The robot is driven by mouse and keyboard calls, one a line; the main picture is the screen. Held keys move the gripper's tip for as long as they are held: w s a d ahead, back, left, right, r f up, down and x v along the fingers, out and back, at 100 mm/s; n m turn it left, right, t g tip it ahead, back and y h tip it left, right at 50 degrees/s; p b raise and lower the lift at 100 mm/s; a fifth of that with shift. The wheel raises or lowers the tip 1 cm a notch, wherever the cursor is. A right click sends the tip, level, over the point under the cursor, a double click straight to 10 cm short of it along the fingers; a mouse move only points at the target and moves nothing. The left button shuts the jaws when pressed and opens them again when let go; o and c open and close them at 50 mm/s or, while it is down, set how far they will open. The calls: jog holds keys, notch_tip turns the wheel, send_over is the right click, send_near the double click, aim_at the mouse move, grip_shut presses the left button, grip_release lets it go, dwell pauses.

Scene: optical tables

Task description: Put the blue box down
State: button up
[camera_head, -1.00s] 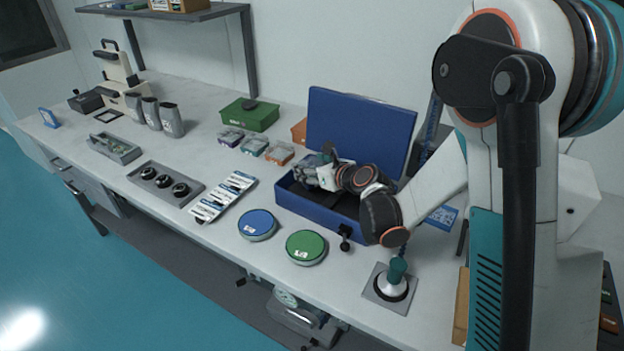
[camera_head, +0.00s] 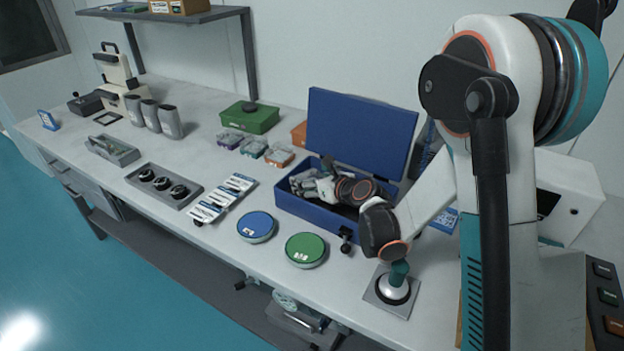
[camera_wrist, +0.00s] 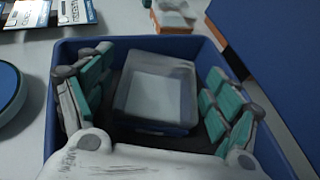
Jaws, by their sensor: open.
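The small blue box (camera_wrist: 150,128) has a clear, greyish lid. In the wrist view it sits inside the large open blue case (camera_wrist: 62,52), between my finger pads. My gripper (camera_wrist: 158,66) is open, with teal pads apart on either side of the box and gaps showing on both sides. In the head view my gripper (camera_head: 306,184) reaches down into the case (camera_head: 308,216), whose lid (camera_head: 362,130) stands up at the back. The small box cannot be made out there. The box's underside is hidden, but it looks level and low in the case.
Small lidded boxes (camera_head: 279,155) and a green case (camera_head: 250,118) stand behind left. Blue (camera_head: 256,226) and green (camera_head: 305,249) discs lie in front. A grey plate with a round stand (camera_head: 393,290) is near my arm. Packets (camera_head: 222,198) and a grey tray (camera_head: 163,185) lie left.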

jog(key=shift+r, duration=0.2)
jog(key=p+v, duration=0.3)
jog(key=v, duration=0.9)
jog(key=s+d+r+n+g+h, duration=0.1)
jog(key=s+d+r+n+h, duration=0.1)
jog(key=s+n, duration=0.6)
jog(key=s+d+r+n+g+h, duration=0.2)
jog(key=s+d+r+n, duration=0.2)
jog(key=s+n, duration=0.5)
jog(key=s+d+r+n+g+h, duration=0.1)
jog(key=s+d+r+n+h, duration=0.2)
jog(key=s+n, duration=0.6)
jog(key=r+n, duration=0.2)
jog(key=n, duration=0.1)
jog(key=shift+s+n+g, duration=0.2)
jog(key=shift+n+g, duration=0.1)
jog(key=shift+n, duration=0.1)
